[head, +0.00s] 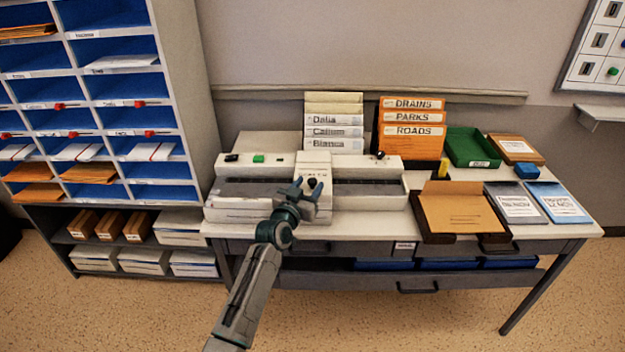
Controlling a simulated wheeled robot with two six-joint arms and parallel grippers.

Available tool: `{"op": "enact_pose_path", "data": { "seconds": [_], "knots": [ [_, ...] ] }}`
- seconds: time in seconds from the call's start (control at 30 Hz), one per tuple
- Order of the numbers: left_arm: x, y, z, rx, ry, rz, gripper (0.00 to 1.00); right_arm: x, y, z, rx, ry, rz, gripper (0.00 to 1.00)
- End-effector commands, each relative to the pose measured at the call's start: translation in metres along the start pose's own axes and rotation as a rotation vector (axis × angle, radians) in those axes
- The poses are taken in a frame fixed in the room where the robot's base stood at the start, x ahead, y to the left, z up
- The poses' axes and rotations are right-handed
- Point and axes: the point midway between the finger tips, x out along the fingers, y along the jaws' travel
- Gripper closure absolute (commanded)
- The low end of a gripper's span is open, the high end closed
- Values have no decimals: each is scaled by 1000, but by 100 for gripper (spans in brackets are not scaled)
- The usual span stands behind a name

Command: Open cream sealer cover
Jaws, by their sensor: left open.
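The cream sealer (360,188) stands on the left part of the desk. It is a long, low machine with a green button, and a dark strip runs along its front. A raised cream block sits at its middle, behind my left gripper. My left gripper (307,186) is open and empty, in front of this block. I cannot tell whether it touches the sealer. The gripper and wrist hide part of the sealer's front. My right gripper does not show.
On the desk (470,230) are orange folders (411,125), cream folders (333,120), a green tray (472,148), a brown envelope (459,208) in a dark tray, and clipboards (515,203). A blue pigeonhole shelf (187,90) stands close on the left. The floor in front is clear.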

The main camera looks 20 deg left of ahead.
Motion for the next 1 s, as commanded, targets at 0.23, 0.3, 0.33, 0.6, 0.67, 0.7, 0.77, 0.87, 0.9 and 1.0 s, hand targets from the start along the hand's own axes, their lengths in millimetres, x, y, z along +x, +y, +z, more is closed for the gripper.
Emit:
{"op": "enact_pose_path", "data": {
  "seconds": [0.23, 0.3, 0.33, 0.6, 0.67, 0.7, 0.77, 0.87, 0.9, 1.0],
  "knots": [
    [29, 0, 1, 0, -1, 0, 53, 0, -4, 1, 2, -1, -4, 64],
    [32, 0, 0, -1, 0, 0, 53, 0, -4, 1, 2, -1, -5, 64],
    [32, 0, 0, -1, 0, 0, 53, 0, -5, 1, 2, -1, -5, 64],
    [33, 0, 0, 0, 0, 0, 55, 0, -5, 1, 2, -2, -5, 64],
    [33, 0, 1, 0, 0, 0, 67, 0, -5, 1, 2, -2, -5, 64],
    [33, 0, 0, 0, 0, 0, 75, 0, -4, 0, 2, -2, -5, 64],
    [33, 0, 1, 0, -1, 0, 86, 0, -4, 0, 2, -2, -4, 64],
    [33, 0, 1, 0, -1, 0, 100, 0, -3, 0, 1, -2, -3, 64],
    [33, 0, 1, 0, -1, 0, 100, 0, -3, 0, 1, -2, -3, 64],
    [33, 0, 0, -1, -2, 0, 100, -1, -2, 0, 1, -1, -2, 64]
  ]
}}
